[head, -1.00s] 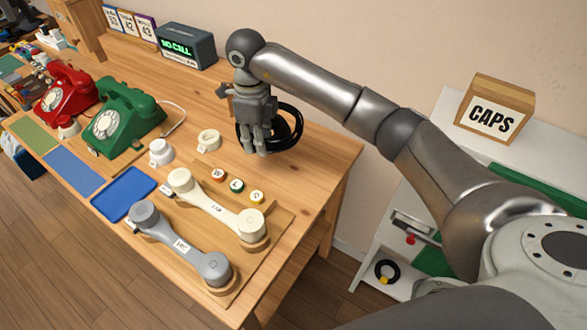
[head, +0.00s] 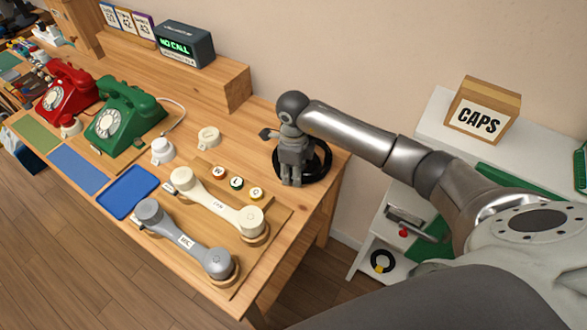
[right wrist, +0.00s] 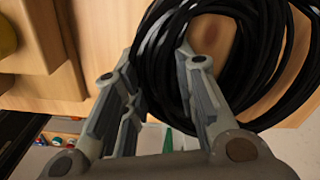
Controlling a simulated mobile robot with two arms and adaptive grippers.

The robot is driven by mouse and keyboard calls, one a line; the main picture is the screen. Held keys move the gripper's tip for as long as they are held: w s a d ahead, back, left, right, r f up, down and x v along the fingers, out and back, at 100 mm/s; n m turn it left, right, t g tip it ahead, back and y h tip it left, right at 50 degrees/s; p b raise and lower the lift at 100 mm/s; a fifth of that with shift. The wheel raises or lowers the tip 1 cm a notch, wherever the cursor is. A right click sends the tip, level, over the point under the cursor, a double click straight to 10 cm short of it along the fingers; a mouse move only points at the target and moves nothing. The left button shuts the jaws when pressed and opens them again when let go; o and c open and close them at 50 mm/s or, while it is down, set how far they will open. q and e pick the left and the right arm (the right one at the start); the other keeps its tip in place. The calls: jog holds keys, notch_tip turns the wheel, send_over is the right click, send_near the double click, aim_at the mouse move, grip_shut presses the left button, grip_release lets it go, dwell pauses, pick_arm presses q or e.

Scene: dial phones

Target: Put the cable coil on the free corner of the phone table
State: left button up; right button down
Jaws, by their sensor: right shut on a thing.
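The black cable coil (head: 318,162) is at the back right corner of the wooden phone table (head: 282,220). My right gripper (head: 291,183) is over its left side, with the fingers pointing down. In the right wrist view the coil's loops (right wrist: 235,60) pass at and between the fingers of the right gripper (right wrist: 160,60), which is shut on the coil. I cannot tell whether the coil rests on the table top or hangs just above it. My left gripper is not in view.
Cream (head: 215,205) and grey (head: 180,240) handsets lie on a wooden board left of the coil. Green (head: 125,115) and red (head: 68,92) phones stand further left. A white shelf with a CAPS box (head: 484,110) stands right.

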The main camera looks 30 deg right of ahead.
jog(key=shift+f, duration=0.1)
jog(key=c, duration=1.2)
grip_release()
jog(key=shift+o, duration=0.2)
notch_tip(320, 180, up, 12)
jog(key=p, duration=0.7)
jog(key=shift+r, duration=0.2)
